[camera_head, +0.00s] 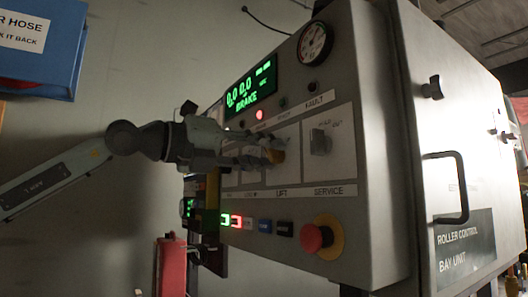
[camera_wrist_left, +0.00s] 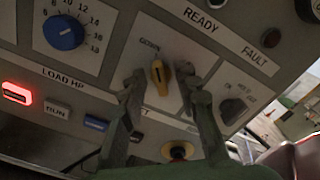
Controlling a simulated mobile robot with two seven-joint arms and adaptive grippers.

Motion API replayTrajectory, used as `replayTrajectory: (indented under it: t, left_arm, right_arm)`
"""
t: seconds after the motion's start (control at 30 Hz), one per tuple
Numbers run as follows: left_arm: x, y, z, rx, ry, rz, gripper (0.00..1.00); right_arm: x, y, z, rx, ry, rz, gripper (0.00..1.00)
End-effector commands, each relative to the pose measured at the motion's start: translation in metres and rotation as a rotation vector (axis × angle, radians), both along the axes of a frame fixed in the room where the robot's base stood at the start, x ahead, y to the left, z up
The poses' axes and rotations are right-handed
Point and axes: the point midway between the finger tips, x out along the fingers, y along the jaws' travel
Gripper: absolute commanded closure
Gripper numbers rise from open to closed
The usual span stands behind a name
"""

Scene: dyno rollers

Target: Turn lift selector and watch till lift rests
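The lift selector is a yellow knob (camera_head: 278,156) above the LIFT label on the grey control panel. In the left wrist view the yellow knob (camera_wrist_left: 160,78) points nearly upright, below a label that seems to read DOWN. My left gripper (camera_head: 272,150) is at the panel front, partly covering the knob. In the wrist view its two fingers (camera_wrist_left: 160,80) stand open on either side of the knob, with visible gaps; contact with the panel cannot be told. The lift itself is not recognisable in these views. My right gripper is not in view.
A dark SERVICE knob (camera_head: 320,142) is right of the selector. A red stop button (camera_head: 312,238) juts out below. The display (camera_head: 250,90) reads BRAKE with zeros. A blue load knob (camera_wrist_left: 64,32) is at left. A door handle (camera_head: 447,187) protrudes on the cabinet's right side.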

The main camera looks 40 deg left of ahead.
Motion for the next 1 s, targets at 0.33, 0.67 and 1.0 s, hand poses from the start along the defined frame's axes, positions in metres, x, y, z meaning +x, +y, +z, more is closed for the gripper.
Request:
replayTrajectory:
  t: [0.33,0.67,1.0]
  left_arm:
    - [-0.0003,0.0003,0.0002,0.000,0.000,0.000,1.00]
    - [-0.0006,0.0001,0.0008,0.050,-0.021,0.001,1.00]
    - [-0.0008,-0.0008,0.0009,0.276,-0.113,0.001,1.00]
  right_arm:
    - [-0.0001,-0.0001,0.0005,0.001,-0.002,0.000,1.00]
    - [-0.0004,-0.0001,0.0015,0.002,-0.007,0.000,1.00]
    - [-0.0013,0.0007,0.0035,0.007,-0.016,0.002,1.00]
